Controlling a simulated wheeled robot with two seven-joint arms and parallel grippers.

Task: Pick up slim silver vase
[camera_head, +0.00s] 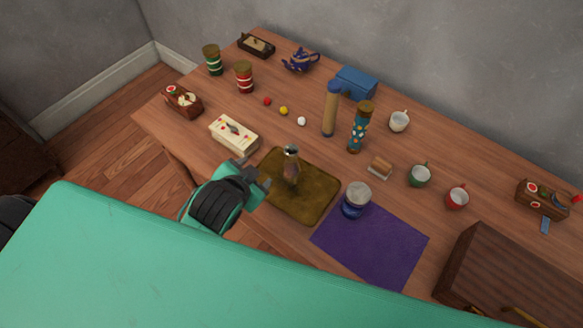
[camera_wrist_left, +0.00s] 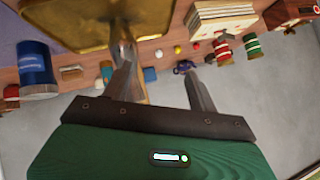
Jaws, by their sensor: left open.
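The slim silver vase (camera_head: 291,168) stands upright on an olive-gold tray (camera_head: 318,205) in the head view. In the left wrist view the vase (camera_wrist_left: 122,42) shows at the upper left, partly behind one finger. My left gripper (camera_head: 256,174) is just left of the vase, at the tray's near-left edge. Its two fingers are spread with nothing held; in the wrist view the gap between the fingertips (camera_wrist_left: 160,72) lies to the right of the vase. I cannot tell whether a finger touches it. My right gripper is not in view.
A blue-and-white jar (camera_head: 355,200) stands right of the tray by a purple cloth (camera_head: 375,245). A cream box (camera_head: 234,134) lies left of the tray. Tall tan (camera_head: 330,112) and teal (camera_head: 359,130) containers stand behind. A brown striped case (camera_head: 500,280) is at right.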

